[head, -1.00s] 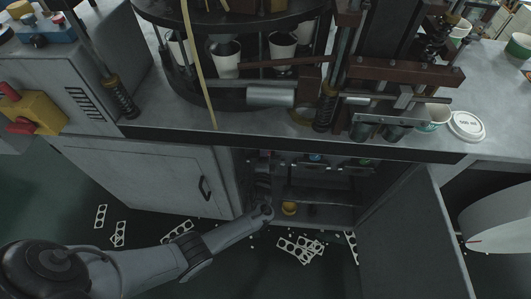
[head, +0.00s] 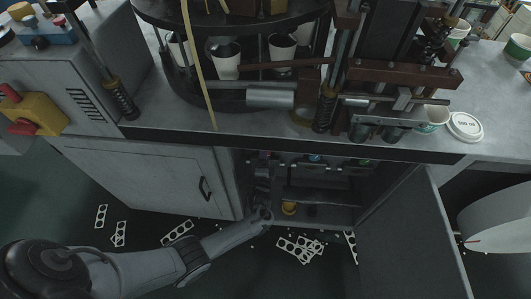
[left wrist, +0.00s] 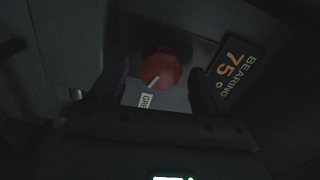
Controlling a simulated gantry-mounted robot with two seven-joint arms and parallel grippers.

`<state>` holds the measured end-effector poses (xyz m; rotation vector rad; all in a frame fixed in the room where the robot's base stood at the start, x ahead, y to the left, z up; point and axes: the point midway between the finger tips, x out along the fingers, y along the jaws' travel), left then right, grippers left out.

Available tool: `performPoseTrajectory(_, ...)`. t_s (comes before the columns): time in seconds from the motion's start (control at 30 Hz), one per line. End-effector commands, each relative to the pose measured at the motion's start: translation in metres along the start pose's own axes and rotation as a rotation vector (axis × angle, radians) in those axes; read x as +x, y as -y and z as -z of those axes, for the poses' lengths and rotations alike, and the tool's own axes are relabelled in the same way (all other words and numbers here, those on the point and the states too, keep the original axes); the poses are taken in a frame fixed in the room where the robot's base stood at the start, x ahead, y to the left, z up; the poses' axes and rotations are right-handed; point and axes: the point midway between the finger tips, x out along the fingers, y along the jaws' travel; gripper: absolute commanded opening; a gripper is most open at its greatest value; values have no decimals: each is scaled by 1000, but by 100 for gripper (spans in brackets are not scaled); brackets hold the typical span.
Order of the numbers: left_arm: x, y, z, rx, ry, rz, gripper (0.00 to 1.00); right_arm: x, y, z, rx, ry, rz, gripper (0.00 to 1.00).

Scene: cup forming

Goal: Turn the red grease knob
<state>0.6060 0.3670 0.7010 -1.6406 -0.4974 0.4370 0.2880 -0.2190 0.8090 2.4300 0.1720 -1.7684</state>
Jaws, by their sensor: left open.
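The red knob (left wrist: 160,71) shows in the left wrist view, set on a grey panel with a pale pointer mark on its face. A small white label (left wrist: 146,100) sits just below it. My left gripper (left wrist: 155,93) is open, with one dark finger on each side below the knob. I cannot tell whether the fingers touch it. In the head view my left arm reaches into the open cabinet, where the gripper (head: 262,190) is dark and hard to make out. The knob cannot be made out in the head view. My right gripper is not in view.
A dark plate reading "BEARING 75°" (left wrist: 237,70) is beside the knob. The open cabinet door (head: 410,235) stands right of the opening. A yellow object (head: 289,208) lies inside on the cabinet floor. Cut-out strips (head: 300,247) litter the floor. The machine's table edge (head: 300,145) overhangs the opening.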

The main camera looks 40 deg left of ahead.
Motion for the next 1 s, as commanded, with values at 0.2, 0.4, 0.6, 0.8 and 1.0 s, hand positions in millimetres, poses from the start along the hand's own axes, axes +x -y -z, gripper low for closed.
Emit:
performPoseTrajectory(0.2,-39,2,0,0,0,-3,76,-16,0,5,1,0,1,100)
performPoseTrajectory(0.4,-70,2,0,0,0,-2,76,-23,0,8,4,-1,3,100)
performPoseTrajectory(0.6,-88,1,0,0,0,0,76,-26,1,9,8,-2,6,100)
performPoseTrajectory(0.8,-92,1,0,0,0,1,76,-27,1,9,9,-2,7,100)
performPoseTrajectory(1.0,-92,1,0,0,0,1,76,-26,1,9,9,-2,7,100)
